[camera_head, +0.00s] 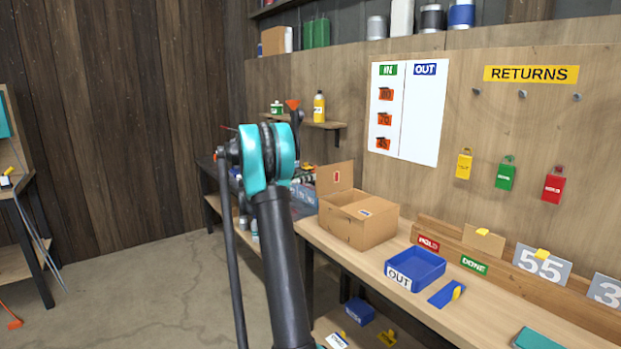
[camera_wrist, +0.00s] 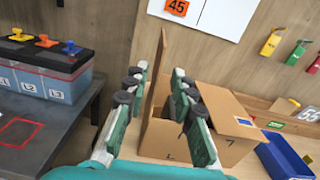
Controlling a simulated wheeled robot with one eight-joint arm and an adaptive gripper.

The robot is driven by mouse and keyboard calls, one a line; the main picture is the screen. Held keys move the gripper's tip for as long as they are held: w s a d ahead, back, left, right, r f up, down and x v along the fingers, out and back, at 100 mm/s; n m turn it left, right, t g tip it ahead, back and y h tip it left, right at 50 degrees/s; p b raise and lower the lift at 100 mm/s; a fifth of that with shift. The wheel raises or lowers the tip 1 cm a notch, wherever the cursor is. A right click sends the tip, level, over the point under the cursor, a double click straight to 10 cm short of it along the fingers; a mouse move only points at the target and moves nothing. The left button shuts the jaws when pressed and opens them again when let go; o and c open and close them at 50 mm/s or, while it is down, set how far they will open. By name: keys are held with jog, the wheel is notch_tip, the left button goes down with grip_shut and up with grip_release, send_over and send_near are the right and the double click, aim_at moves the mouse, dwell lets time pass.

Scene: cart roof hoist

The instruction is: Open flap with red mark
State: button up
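The cardboard box (camera_head: 352,232) stands on the wooden bench. Its flap with the red mark (camera_head: 327,179) stands upright at the box's left side. Its other flap, with a blue mark (camera_head: 377,209), lies nearly flat over the right part of the box. In the wrist view, the upright flap (camera_wrist: 159,62) shows nearly edge-on between the fingers, and its red mark is not visible. My gripper (camera_wrist: 160,78) is open, with its two fingers apart in front of the box. I cannot tell whether either finger touches the flap. The gripper is not clearly visible in the head view.
A blue OUT tray (camera_head: 415,270) stands right of the box on the bench. A small shelf with bottles (camera_head: 325,124) is on the wall behind. The floor at left is largely clear.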

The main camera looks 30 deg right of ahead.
jog(key=a, duration=1)
jog(key=shift+s, duration=0.4)
jog(key=s+a+f+m+t+y, duration=0.1)
jog(key=s+a+f+m+y, duration=0.5)
jog(key=s+a+f, duration=0.2)
jog(key=s+a+f+m+t+y, duration=0.1)
jog(key=s+a+f+m+y, duration=0.5)
jog(key=s+a, duration=0.6)
jog(key=s+a+f+m+t+y, duration=0.1)
jog(key=s+a+f+m+y, duration=0.5)
jog(key=s, duration=1.2)
jog(key=a+f+m, duration=0.1)
jog(key=a+f, duration=0.3)
jog(key=f, duration=0.1)
jog(key=shift+a+m, duration=0.2)
jog(key=shift+m, duration=0.1)
jog(key=shift+d, duration=0.1)
